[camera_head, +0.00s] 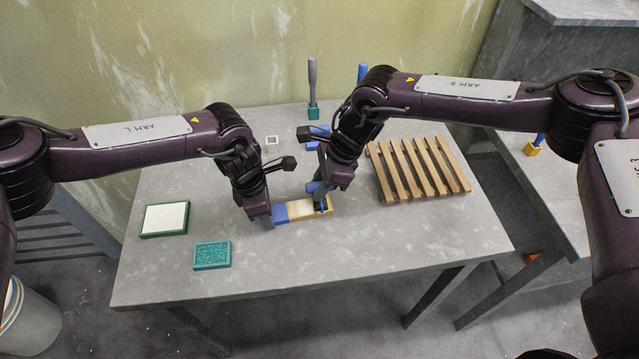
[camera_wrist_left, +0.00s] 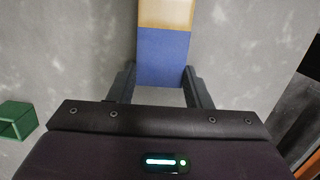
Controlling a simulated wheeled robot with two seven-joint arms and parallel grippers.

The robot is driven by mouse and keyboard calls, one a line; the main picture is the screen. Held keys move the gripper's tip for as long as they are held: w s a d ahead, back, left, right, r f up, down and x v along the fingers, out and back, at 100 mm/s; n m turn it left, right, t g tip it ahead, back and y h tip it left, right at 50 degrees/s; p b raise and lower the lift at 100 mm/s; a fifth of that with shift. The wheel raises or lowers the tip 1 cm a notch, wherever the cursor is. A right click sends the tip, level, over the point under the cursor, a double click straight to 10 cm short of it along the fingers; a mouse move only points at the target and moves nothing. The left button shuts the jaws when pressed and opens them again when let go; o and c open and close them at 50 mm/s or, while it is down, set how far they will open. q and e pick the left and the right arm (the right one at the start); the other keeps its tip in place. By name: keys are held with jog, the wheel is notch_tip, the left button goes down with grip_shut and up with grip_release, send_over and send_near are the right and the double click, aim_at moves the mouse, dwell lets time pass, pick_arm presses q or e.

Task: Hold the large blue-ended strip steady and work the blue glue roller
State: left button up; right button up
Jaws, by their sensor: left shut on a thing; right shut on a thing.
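The large strip (camera_head: 300,210) lies on the grey table, its middle pale wood and its left end blue. My left gripper (camera_head: 270,221) is shut on the blue end. In the left wrist view that blue end (camera_wrist_left: 163,55) sits between the two fingers (camera_wrist_left: 163,88). My right gripper (camera_head: 322,190) is over the strip's right part, shut on the blue glue roller (camera_head: 314,187). The roller is at the strip's surface, partly hidden by the gripper; I cannot tell whether it touches.
A slatted wooden rack (camera_head: 418,168) stands to the right. A green-rimmed white tray (camera_head: 164,219) and a teal speckled block (camera_head: 212,255) lie at left. A grey-handled tool with a green base (camera_head: 313,110) stands behind. The front of the table is clear.

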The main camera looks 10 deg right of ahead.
aim_at(307, 187)
jog(key=shift+s+a+f, duration=0.1)
jog(key=shift+s+a, duration=0.05)
jog(key=shift+a, duration=1.15)
jog(key=shift+a, duration=0.1)
pick_arm(q)
jog(key=shift+d, duration=0.1)
pick_arm(e)
jog(key=shift+s+a, duration=0.1)
jog(key=shift+a, duration=1.2)
jog(key=shift+d, duration=0.15)
jog(key=shift+d, duration=1.35)
jog(key=shift+w, duration=0.2)
jog(key=shift+d, duration=1.35)
